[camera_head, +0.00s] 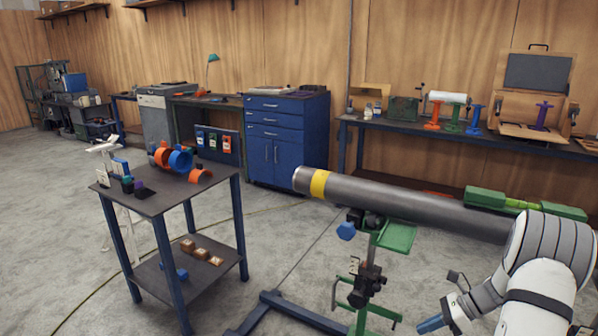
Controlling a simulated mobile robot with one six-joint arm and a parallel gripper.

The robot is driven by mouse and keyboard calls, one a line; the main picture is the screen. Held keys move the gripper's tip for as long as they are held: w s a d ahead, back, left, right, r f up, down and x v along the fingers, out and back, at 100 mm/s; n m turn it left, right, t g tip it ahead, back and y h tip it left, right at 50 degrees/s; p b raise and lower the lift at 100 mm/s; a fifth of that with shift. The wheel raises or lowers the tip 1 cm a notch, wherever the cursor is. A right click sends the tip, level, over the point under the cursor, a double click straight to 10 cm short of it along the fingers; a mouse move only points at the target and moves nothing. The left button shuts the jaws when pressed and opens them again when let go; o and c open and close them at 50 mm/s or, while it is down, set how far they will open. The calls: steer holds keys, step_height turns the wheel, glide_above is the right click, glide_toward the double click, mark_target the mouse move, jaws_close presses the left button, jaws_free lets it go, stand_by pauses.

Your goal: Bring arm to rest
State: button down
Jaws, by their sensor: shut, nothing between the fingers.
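My white arm bends down at the right edge, in front of the right part of the pipe. My gripper (432,323) is low at the bottom right, pointing left and down. It is shut and empty, beside the green pipe stand and apart from it. The grey pipe (400,203) with a yellow band (319,183) lies about level on the green stand (397,237). Its right end is hidden behind my arm.
A green clamp-like tool (485,197) lies along the pipe's top. A small dark table (150,203) with orange and blue rings stands at left. A blue cabinet (290,135) and a long bench (395,124) line the wall. Grey floor is open at left.

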steer(key=s+a+r+n+h+p, duration=0.1)
steer(key=s+a+r+n+h, duration=0.1)
steer(key=s+a+r+n, duration=0.4)
steer(key=s+a+r+n+g+h+p, duration=0.1)
steer(key=s+a+r+n+h+p, duration=0.2)
steer(key=r, duration=0.6)
steer(key=s+a+r+n+h, duration=0.2)
steer(key=s+a+r+n, duration=0.2)
steer(key=a+r+n, duration=0.3)
steer(key=s+a+r+n+t+h+p, duration=0.2)
steer(key=s+r+n+h, duration=0.1)
steer(key=s+n, duration=0.4)
steer(key=shift+s+r+t, duration=0.3)
steer(key=shift+s+r, duration=0.35)
steer(key=shift+s, duration=0.2)
